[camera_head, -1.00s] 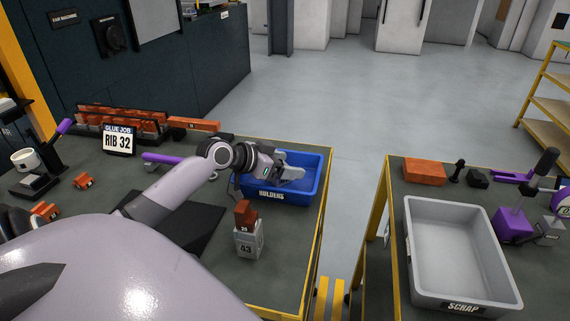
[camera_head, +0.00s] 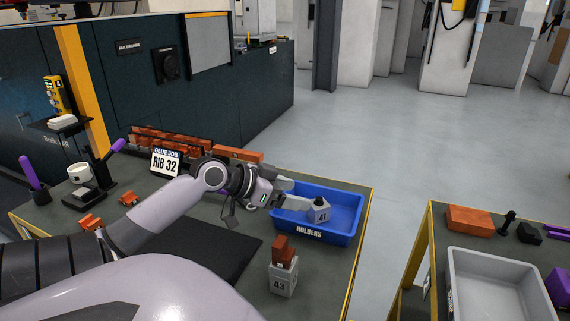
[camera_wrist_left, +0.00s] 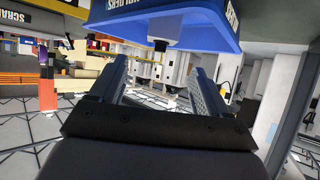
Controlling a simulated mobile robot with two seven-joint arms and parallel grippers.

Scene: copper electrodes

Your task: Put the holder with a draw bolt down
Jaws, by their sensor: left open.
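A grey holder marked 41 (camera_head: 320,211) sits in the right part of the blue HOLDERS bin (camera_head: 318,237). In the left wrist view the holder (camera_wrist_left: 165,29) shows at the top, with a dark stub, likely its draw bolt (camera_wrist_left: 160,45), pointing at the gripper. My left gripper (camera_head: 298,194) reaches over the bin from the left, its fingertips close to the holder. In the left wrist view the gripper (camera_wrist_left: 163,68) has its fingers wide apart and nothing between them. I cannot tell whether one finger still touches the holder. My right gripper is not in view.
A grey holder marked 43 (camera_head: 283,281) with a copper electrode (camera_head: 283,251) stands in front of the bin. The RIB 32 sign (camera_head: 165,162) and a rack of copper pieces (camera_head: 172,143) stand behind my arm. A grey scrap tray (camera_head: 490,290) is on the right table, across a gap.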

